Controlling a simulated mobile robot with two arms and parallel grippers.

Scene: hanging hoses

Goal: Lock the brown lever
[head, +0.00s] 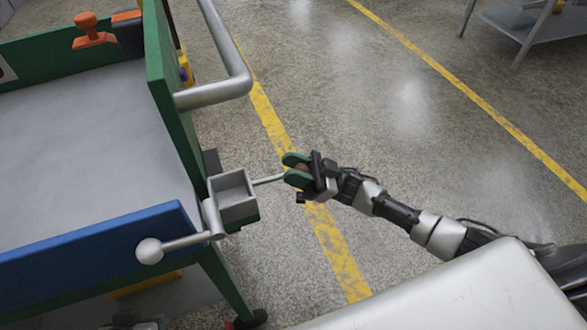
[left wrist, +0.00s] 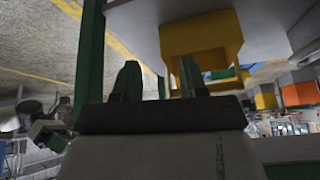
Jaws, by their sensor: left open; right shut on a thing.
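The brown lever's knob (head: 301,168) shows in the head view between the green fingertips of my right gripper (head: 294,169), which is shut on it. A thin metal rod (head: 268,180) runs from the knob to a grey open box-shaped bracket (head: 233,195) on the corner of the cart. The fingers hide most of the knob. My left gripper (left wrist: 158,78) shows only in the left wrist view. It is open, with nothing visible between its two dark green fingertips. A yellow bracket (left wrist: 205,38) lies just beyond it.
The cart has a grey top (head: 85,125), a blue side panel (head: 100,250) and a green end panel (head: 165,90) with a metal handle (head: 225,93). A grey ball-ended lever (head: 150,251) and an orange lever (head: 92,31) are on the cart.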

